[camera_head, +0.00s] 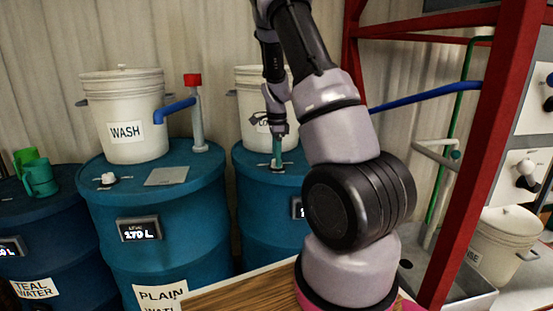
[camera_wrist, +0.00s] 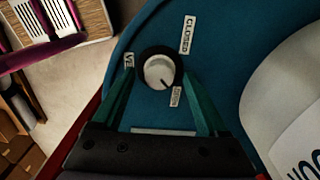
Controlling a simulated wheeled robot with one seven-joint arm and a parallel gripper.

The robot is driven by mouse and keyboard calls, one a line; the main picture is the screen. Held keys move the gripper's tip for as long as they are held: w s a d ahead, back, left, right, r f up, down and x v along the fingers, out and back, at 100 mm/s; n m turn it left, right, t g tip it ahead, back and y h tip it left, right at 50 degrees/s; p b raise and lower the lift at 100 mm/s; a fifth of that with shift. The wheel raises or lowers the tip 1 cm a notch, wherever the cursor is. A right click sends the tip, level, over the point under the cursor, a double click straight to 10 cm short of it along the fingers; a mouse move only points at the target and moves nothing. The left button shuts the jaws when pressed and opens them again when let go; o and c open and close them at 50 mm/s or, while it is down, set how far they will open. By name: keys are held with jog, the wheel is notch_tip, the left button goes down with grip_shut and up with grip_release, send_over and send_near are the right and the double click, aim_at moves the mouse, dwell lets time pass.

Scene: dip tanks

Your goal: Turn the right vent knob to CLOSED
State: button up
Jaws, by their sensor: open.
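The right vent knob (camera_wrist: 158,72) is a pale round cap on a black base on the blue drum's lid. Its dark pointer line aims at the lower right, toward a small label (camera_wrist: 177,96) too small to read surely. The CLOSED label (camera_wrist: 187,35) is up and to the right of the knob. My gripper (camera_wrist: 158,80) is open, with one green finger on each side of the knob; whether they touch it I cannot tell. In the head view my gripper (camera_head: 277,150) points down at the right drum's lid (camera_head: 250,160), where the knob is mostly hidden.
A white bucket (camera_head: 252,80) stands on the same lid behind my gripper, and its wall (camera_wrist: 285,85) is close on the right in the wrist view. The left drum (camera_head: 150,205) carries the WASH bucket (camera_head: 122,105) and another knob (camera_head: 108,179). A red frame (camera_head: 500,130) stands at right.

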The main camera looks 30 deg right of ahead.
jog(key=shift+f, duration=0.35)
grip_shut()
